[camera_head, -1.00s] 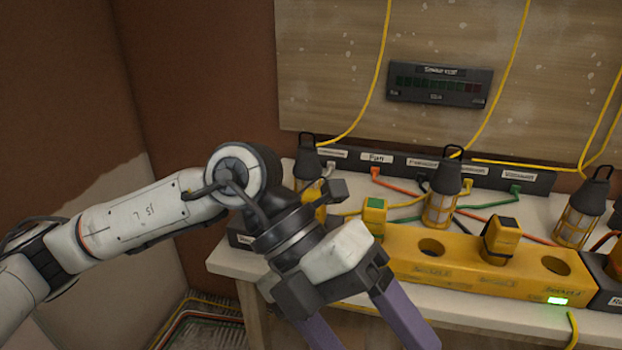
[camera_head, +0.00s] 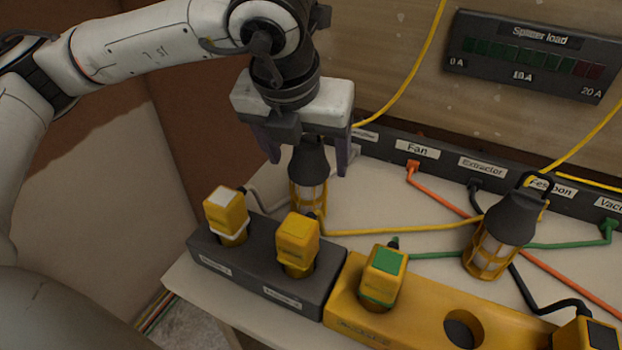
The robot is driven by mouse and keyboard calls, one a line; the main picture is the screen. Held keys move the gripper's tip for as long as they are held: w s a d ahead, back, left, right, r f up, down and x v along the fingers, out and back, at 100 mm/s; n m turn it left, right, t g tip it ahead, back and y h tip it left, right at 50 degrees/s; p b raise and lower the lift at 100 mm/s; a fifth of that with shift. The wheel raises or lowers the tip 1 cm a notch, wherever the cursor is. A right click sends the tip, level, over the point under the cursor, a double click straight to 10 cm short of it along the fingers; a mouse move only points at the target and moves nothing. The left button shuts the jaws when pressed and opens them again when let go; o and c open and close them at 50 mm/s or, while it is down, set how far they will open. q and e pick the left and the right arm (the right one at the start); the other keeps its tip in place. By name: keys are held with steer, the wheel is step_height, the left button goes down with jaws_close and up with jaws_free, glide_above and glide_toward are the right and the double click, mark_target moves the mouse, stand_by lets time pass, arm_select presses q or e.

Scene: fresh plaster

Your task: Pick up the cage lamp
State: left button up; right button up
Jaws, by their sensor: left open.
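A cage lamp (camera_head: 309,165) with a dark grey top and a yellow cage stands upright on the bench, behind the grey socket block. My left gripper (camera_head: 308,166) is open and points down over it, one purple finger on each side of its dark top. I cannot tell whether the fingers touch it. The gripper body hides the lamp's upper end, and a yellow plug partly covers its foot. A second cage lamp (camera_head: 497,240) stands farther right, its hook showing. My right gripper is not in view.
A grey block (camera_head: 225,265) with white-topped and yellow plugs and a yellow block (camera_head: 425,328) with a green-topped plug line the bench front. A labelled dark strip (camera_head: 445,160) runs behind, with cables across the bench. A load panel (camera_head: 535,55) hangs on the wall.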

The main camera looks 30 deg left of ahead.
mark_target(309, 171)
arm_select(q)
steer(key=x, duration=0.5)
steer(key=shift+w+a+f+p, duration=0.15)
steer(key=shift+a+f+p, duration=0.1)
steer(key=shift+f+p, duration=0.15)
steer(key=shift+c, duration=0.5)
steer(key=shift+r, duration=0.1)
steer(key=c, duration=1.3)
steer(key=shift+o, duration=0.2)
step_height(309, 171, up, 10)
steer(key=shift+r, duration=0.1)
